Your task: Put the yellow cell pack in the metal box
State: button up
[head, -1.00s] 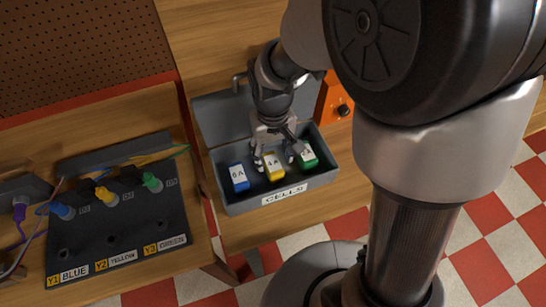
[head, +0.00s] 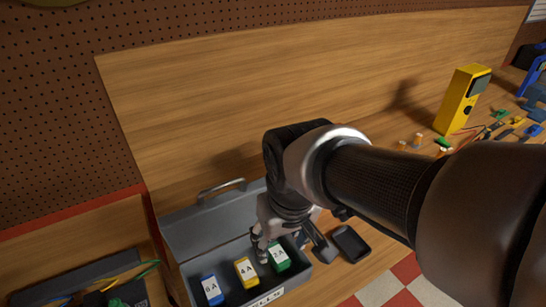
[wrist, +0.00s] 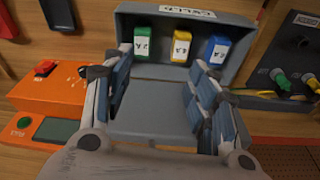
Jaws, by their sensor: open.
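The grey metal box (head: 213,243), with its lid open, stands on the wooden bench; it also shows in the wrist view (wrist: 205,15) with its CELLS label. The yellow cell pack (head: 246,273) sits upright inside it, between a blue pack and a green pack. In the wrist view the yellow pack (wrist: 181,46) is again in the middle of the row. My gripper (head: 264,248) is open and empty above the box. In the wrist view, its two fingers (wrist: 160,90) are spread wide and apart from the packs. My arm hides part of the box's right side.
The blue pack (head: 211,290) and green pack (head: 278,257) flank the yellow one closely. An orange unit with a red button (wrist: 45,68) stands beside the box. A dark flat item (head: 350,243) lies to the right. A yellow device (head: 462,98) stands farther right.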

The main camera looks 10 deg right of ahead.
jog(key=s+d+r+m+t, duration=0.1)
jog(key=s+d+r+t, duration=0.1)
jog(key=s, duration=0.6)
jog(key=shift+d+r+m, duration=0.3)
jog(key=shift+d+r, duration=0.2)
jog(key=shift+d, duration=0.65)
